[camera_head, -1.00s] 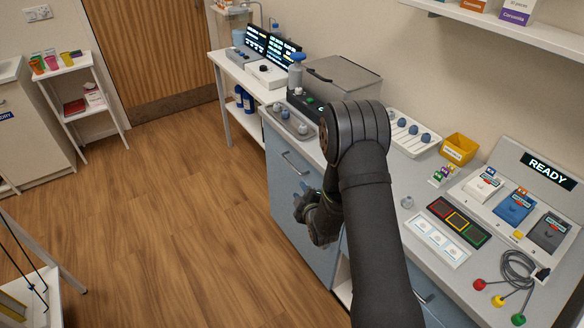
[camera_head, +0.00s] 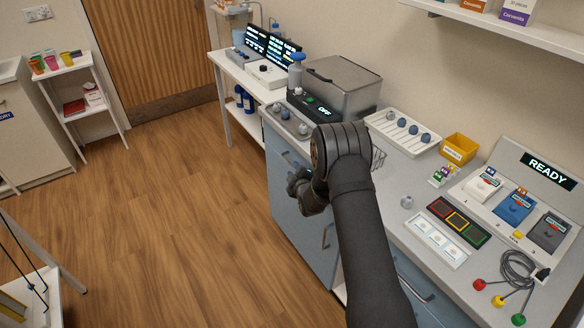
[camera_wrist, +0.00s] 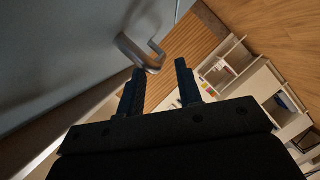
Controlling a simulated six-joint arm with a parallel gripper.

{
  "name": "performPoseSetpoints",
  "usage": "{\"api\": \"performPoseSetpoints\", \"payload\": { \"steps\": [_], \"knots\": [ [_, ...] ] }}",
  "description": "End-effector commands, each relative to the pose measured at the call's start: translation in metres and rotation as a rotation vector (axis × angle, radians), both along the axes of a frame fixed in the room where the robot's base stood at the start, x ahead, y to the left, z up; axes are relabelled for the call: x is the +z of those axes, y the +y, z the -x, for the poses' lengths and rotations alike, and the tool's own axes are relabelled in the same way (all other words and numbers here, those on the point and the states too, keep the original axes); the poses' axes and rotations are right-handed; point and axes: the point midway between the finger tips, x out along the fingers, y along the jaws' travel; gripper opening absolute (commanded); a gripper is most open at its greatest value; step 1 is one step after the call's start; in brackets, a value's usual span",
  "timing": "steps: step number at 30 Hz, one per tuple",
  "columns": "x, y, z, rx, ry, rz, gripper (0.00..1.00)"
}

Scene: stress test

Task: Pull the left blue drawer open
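The left blue drawer (camera_head: 275,147) is at the upper left of the blue cabinet, under the grey worktop, and looks shut. Its metal bar handle (camera_head: 291,160) is partly covered by my arm. My gripper (camera_head: 293,186) is just in front of the drawer front, at the handle's lower side. In the wrist view my gripper (camera_wrist: 160,68) is open, with its two dark fingers apart. A metal handle (camera_wrist: 132,48) on a blue-grey front lies just beyond the fingertips, its near end close to the gap. I cannot tell whether they touch.
A door handle (camera_head: 326,236) is lower on the cabinet, and another blue drawer (camera_head: 411,275) is to the right, partly behind my arm. A grey tray with knobs (camera_head: 288,122) stands on the worktop above. The wooden floor (camera_head: 180,220) to the left is clear.

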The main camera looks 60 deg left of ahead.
Motion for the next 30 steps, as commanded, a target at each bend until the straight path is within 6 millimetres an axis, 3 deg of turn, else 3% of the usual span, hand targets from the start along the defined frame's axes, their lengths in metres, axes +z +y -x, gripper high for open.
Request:
{"api": "performPoseSetpoints", "payload": {
  "steps": [9,20,25,30],
  "knots": [
    [-0.007,0.029,-0.010,0.000,-0.001,0.000,0.32],
    [-0.007,0.032,-0.011,0.001,-0.001,0.001,0.32],
    [-0.007,0.032,-0.011,0.001,-0.001,0.001,0.00],
    [-0.007,0.032,-0.011,0.001,-0.001,0.001,0.00]
  ]
}}
